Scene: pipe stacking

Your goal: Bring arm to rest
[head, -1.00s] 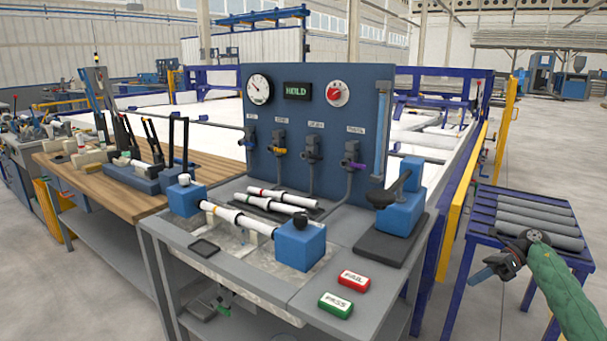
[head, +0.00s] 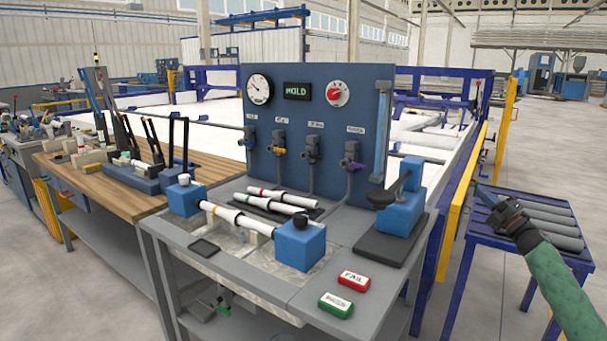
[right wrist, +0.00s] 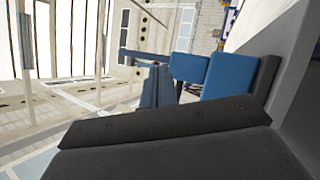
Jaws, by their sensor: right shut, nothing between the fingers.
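My right gripper (head: 486,194) is at the right side of the head view, at the end of my green-sleeved arm coming from the lower right. My left gripper is not in view.
A blue rack (head: 520,197) with several grey pipes stands behind the gripper. A yellow post (head: 462,208) is just left of it. The test bench (head: 232,265) holds a white pipe (head: 237,217) between blue clamps, plus FAIL (head: 354,281) and PASS (head: 336,305) buttons.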

